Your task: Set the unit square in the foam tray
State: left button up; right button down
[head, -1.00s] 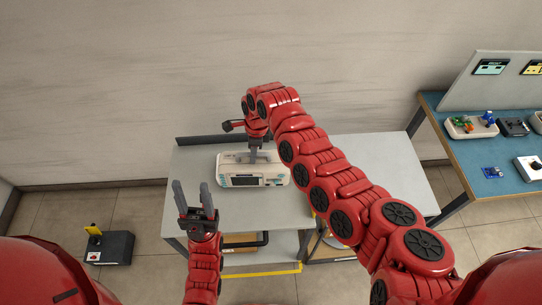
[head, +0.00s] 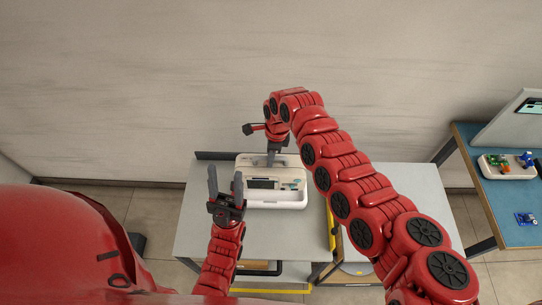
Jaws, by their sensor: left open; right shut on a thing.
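The unit (head: 265,184), a cream monitor with a dark display on its front, is at the back left of the grey table. My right gripper (head: 272,157) comes down from above and is shut on the handle at the unit's top. Whether the unit's base touches the table is hard to tell. My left gripper (head: 225,182) is open and empty, its fingers pointing up, at the unit's left edge in the picture. I cannot make out a separate foam tray; the pale rim low on the unit is too small to tell apart.
The grey table (head: 390,205) is clear to the right of the unit, partly behind my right arm. A blue-topped bench (head: 490,185) stands at the far right, with a parts tray (head: 497,170) and a small blue board (head: 526,219). A wall rises behind the table.

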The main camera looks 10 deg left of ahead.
jog(key=shift+w+f+b, duration=0.15)
jog(key=shift+f+b, duration=3.3)
jog(key=shift+f, duration=1.2)
jog(key=shift+f+b, duration=0.7)
jog(key=shift+f, duration=0.15)
jog(key=c, duration=0.7)
grip_release()
jog(key=shift+c, duration=0.2)
